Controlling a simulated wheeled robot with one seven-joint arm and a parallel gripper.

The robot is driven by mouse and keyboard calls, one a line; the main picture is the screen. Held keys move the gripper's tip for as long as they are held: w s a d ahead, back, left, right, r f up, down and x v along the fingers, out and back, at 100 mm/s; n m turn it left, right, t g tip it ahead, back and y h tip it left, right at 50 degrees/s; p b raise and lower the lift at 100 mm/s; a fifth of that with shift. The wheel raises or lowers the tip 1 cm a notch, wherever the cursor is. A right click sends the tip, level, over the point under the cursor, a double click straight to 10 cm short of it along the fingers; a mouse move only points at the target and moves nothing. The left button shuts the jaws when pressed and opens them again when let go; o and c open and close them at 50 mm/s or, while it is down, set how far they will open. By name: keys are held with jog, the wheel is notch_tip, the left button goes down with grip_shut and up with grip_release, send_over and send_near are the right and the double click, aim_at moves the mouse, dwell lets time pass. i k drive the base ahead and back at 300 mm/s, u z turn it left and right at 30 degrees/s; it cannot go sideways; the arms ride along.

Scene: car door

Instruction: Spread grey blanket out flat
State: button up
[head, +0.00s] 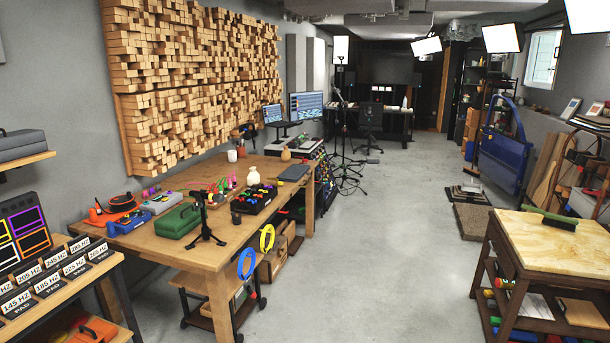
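I cannot pick out a grey blanket for certain in the head view. A small pale grey, flat item (467,193) lies on the floor at the right of the aisle, too small to tell what it is. A brown-grey mat (474,222) lies on the floor just in front of it. My gripper is not in view.
A long wooden workbench (160,240) with devices stands at left. A wood-topped cart (565,250) with a green brush (549,219) stands at front right. A blue car door (503,150) stands behind it. Grey floor (380,270) between is clear.

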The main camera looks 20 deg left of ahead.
aim_at(294, 173)
jog(key=z, duration=0.05)
jog(key=i, duration=3.6)
jog(key=u, duration=0.55)
jog(key=i, duration=1.7)
jog(key=u, duration=1.85)
jog(key=i, duration=1.35)
jog(key=u, duration=0.8)
